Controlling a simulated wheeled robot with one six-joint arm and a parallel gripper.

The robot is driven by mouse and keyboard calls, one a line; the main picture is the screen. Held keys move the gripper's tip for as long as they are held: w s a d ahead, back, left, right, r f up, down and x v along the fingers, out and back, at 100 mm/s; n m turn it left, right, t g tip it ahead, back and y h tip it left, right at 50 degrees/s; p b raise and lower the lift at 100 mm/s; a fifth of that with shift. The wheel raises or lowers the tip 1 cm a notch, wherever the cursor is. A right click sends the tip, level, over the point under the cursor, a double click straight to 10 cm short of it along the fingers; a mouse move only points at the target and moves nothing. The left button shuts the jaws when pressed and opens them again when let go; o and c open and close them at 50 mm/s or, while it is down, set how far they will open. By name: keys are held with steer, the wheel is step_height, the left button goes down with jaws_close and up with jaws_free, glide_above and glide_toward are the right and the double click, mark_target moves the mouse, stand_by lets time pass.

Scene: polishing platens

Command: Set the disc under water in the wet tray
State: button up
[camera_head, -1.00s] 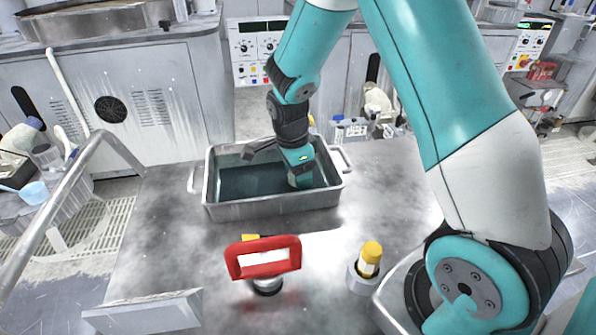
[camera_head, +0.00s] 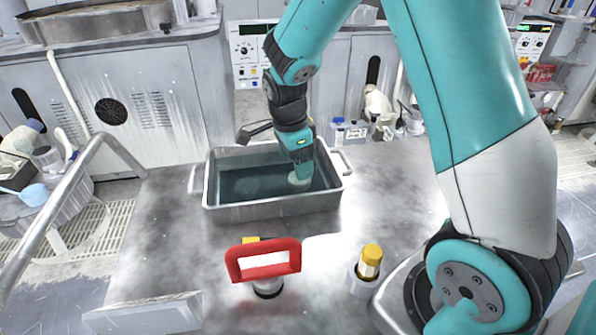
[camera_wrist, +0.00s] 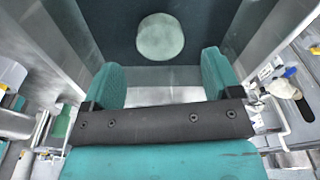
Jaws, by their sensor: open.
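The pale round disc (camera_head: 299,180) is in the metal wet tray (camera_head: 262,212), near its right end, just below my gripper. In the wrist view the disc (camera_wrist: 160,37) lies flat against the dark tray floor, ahead of the fingertips and centred between them. My gripper (camera_head: 302,168) points down into the tray. In the wrist view my gripper (camera_wrist: 163,72) has its two teal fingers spread with nothing between them. Dark water fills the tray; the head view cannot show the disc's exact depth in it.
A red-handled tool (camera_head: 264,259) stands on the metal table in front of the tray. A yellow-capped bottle (camera_head: 369,262) stands in a holder to its right. A curved metal rail (camera_head: 62,196) runs at the left.

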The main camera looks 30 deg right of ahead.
mark_target(292, 179)
step_height(292, 179, up, 7)
steer(key=s+a+r+n+y, duration=0.2)
steer(key=s+a+r+n, duration=0.1)
steer(key=s+a+n, duration=0.5)
steer(key=s+a+r+n+y, duration=0.3)
steer(key=s+a+n, duration=0.6)
steer(key=s+n, duration=0.5)
steer(key=r+n, duration=0.1)
steer(key=n, duration=0.4)
steer(key=shift+s+r+y, duration=0.3)
steer(key=shift+s, duration=0.1)
stand_by(1.1)
step_height(292, 179, up, 4)
steer(key=p, duration=0.4)
stand_by(0.6)
